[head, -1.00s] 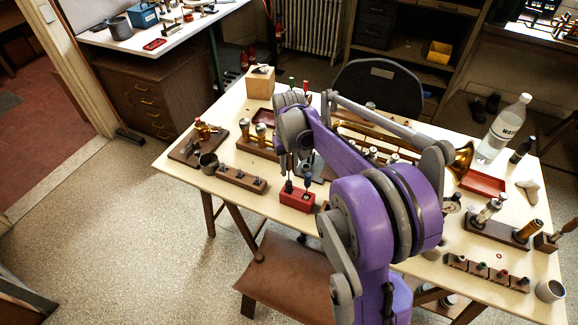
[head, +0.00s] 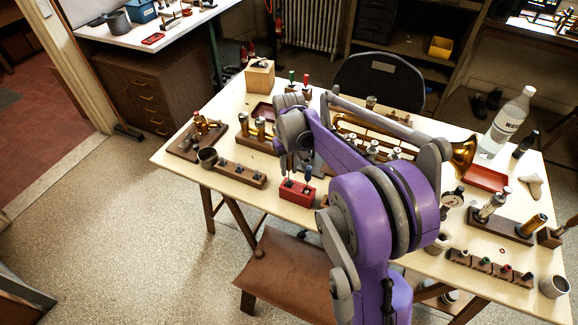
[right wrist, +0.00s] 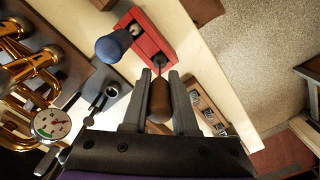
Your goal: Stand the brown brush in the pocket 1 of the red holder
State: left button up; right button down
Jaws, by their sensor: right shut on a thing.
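The red holder (head: 297,194) stands near the front edge of the table, and it also shows in the right wrist view (right wrist: 160,39). A blue-handled tool (right wrist: 115,46) stands in one of its pockets. My right gripper (right wrist: 159,84) is shut on the brown brush (right wrist: 159,101), with the brown handle between its fingers. The brush's thin dark shaft points at the holder's other visible pocket, next to the blue tool. I cannot tell how deep the tip is. In the head view my right gripper (head: 291,166) is just above the holder. My left gripper is not in view.
A wooden block with several sockets (head: 239,175) lies left of the holder. The brass horn (head: 463,155) lies behind my arm. A dial gauge (right wrist: 52,124) shows beside the gripper. A water bottle (head: 508,122) stands at the right. Bare tabletop lies around the holder's front.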

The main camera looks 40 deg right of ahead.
jog(key=shift+f+b, duration=0.55)
jog(key=shift+f, duration=0.35)
jog(key=c, duration=0.6)
grip_release()
jog(key=shift+r, duration=0.1)
notch_tip(320, 180, up, 11)
jog(key=shift+f+p, duration=0.1)
jog(key=shift+p, duration=0.3)
